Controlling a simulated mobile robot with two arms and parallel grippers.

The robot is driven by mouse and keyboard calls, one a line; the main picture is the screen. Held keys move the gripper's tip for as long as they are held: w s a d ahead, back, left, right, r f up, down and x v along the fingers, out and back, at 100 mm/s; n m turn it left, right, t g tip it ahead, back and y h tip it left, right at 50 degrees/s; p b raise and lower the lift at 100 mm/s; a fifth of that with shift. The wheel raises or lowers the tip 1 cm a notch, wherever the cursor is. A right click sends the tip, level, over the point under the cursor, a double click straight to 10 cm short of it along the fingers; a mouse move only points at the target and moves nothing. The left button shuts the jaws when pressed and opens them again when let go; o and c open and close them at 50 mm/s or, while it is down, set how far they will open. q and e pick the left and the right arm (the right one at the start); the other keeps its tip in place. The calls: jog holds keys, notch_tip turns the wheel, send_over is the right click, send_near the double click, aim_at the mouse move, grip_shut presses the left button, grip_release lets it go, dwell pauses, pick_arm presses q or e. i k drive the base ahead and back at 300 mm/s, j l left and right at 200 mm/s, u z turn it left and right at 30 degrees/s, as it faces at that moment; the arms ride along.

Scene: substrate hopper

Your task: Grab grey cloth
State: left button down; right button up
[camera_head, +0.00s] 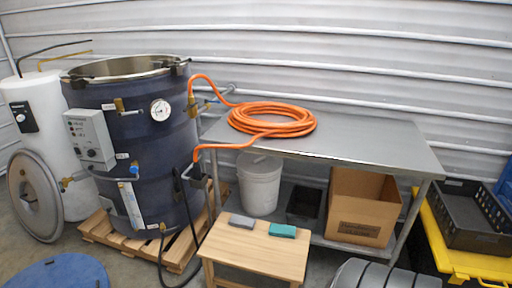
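A small dark grey rectangular piece (241,222), which looks like the grey cloth, lies flat on the left part of the far edge of a wooden stool (255,252). A teal piece (282,230) of similar size lies to its right on the same stool top, with a small gap between them. Neither of my grippers is in view, and nothing touches the grey piece.
A steel table (365,145) behind the stool bears a coiled orange hose (270,120). Below stand a white bucket (259,185) and cardboard box (362,208). A large dark tank (145,150) on a pallet (115,238) stands left. The stool's front half is bare.

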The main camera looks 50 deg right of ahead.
aim_at(245, 222)
jog(key=z, duration=1.6)
jog(key=i, duration=0.1)
